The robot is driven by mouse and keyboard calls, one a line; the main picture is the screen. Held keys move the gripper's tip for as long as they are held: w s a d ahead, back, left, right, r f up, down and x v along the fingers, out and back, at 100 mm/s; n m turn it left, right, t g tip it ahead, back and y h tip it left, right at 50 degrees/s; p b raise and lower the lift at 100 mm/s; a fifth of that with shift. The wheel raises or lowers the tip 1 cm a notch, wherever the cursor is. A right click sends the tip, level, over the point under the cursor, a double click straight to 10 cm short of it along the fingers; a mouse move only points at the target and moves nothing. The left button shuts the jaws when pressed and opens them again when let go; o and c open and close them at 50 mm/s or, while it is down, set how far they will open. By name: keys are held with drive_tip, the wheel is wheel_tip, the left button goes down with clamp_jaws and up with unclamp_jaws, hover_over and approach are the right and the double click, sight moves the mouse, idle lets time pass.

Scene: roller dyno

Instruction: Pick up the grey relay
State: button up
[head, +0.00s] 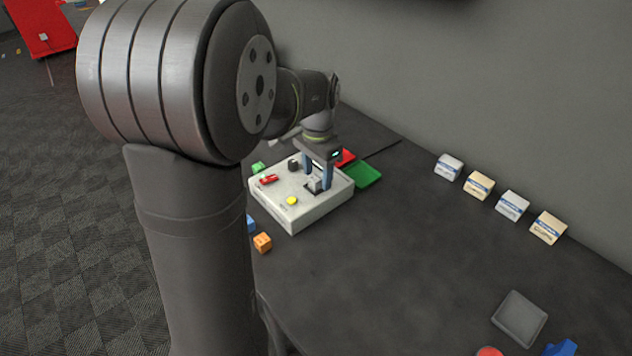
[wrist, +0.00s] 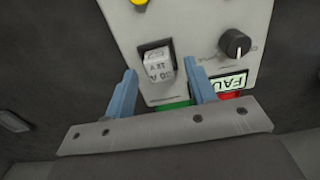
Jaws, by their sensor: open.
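The grey relay (wrist: 158,66) is a small light block with dark lettering, seated in a dark square socket on the panel of a pale box (head: 318,207). In the head view the relay (head: 314,184) shows between the fingers of my gripper (head: 319,179), near the box's right side. My gripper is open, with its blue fingers pointing down at the panel. In the wrist view the two fingertips of my gripper (wrist: 163,76) stand to the left and right of the relay, with a gap on each side. Contact with the relay cannot be seen.
The panel carries a black knob (wrist: 235,43), a yellow button (head: 292,201) and a red switch (head: 269,179). A green tray (head: 366,174) lies beside the box. An orange cube (head: 262,242) lies in front. Several small boxes line the wall. The table's middle is clear.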

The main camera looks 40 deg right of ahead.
clamp_jaws()
drive_tip(key=shift+r, duration=0.15)
